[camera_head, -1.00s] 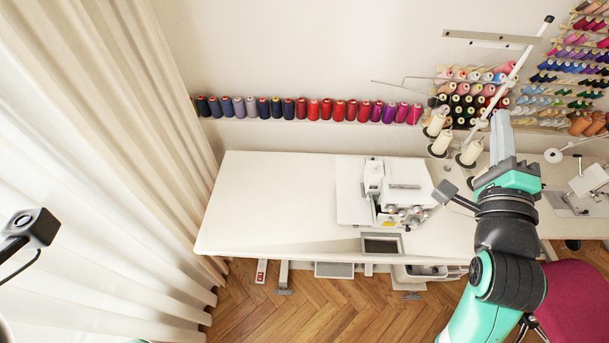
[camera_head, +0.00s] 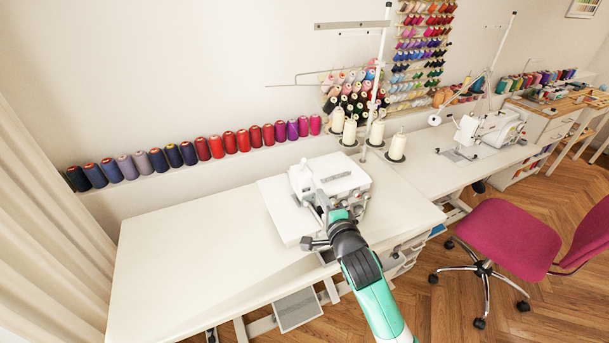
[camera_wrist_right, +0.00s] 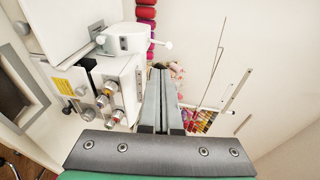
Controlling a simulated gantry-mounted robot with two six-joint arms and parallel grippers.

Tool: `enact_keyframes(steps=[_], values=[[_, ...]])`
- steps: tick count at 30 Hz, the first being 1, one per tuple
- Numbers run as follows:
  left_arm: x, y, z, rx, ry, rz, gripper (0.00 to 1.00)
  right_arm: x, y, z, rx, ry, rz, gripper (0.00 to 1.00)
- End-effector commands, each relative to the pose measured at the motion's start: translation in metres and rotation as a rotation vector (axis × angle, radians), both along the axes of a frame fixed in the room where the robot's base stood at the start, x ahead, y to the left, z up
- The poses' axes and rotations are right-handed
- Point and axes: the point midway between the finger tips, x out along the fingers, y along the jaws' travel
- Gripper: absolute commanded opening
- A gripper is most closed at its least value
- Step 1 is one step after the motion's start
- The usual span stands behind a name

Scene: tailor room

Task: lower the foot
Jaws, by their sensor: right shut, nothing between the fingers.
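A white overlock sewing machine (camera_head: 335,172) sits on the long white table in the head view. My right gripper (camera_head: 324,203) is at the front of this machine in that view and covers part of it. In the right wrist view, the fingers of my right gripper (camera_wrist_right: 160,72) are shut together and empty. The machine's front with its dials (camera_wrist_right: 108,97) is left of the fingers there, and a white lever-like part (camera_wrist_right: 126,39) sticks out near the fingertips. I cannot make out the presser foot. My left gripper is not in view.
Cream thread cones (camera_head: 349,131) stand behind the machine, under a tall thread stand (camera_head: 384,60). A row of spools (camera_head: 203,148) lines the wall. The white table (camera_head: 170,270) is clear on the left. A magenta chair (camera_head: 508,235) and another sewing machine (camera_head: 492,130) are at right.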

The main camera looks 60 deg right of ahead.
Motion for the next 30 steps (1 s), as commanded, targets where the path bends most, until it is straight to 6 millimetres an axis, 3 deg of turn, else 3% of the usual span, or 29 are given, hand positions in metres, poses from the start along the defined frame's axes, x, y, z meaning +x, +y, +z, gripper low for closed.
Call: enact_keyframes(steps=[10,23,30], values=[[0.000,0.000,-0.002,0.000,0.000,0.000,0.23,0.009,-0.008,-0.001,-0.001,-0.001,0.000,0.00],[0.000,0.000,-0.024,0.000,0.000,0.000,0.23,0.069,-0.070,-0.015,-0.001,-0.001,-0.001,0.00],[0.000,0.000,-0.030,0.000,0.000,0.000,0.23,0.094,-0.094,-0.008,0.000,-0.002,0.001,0.00]])
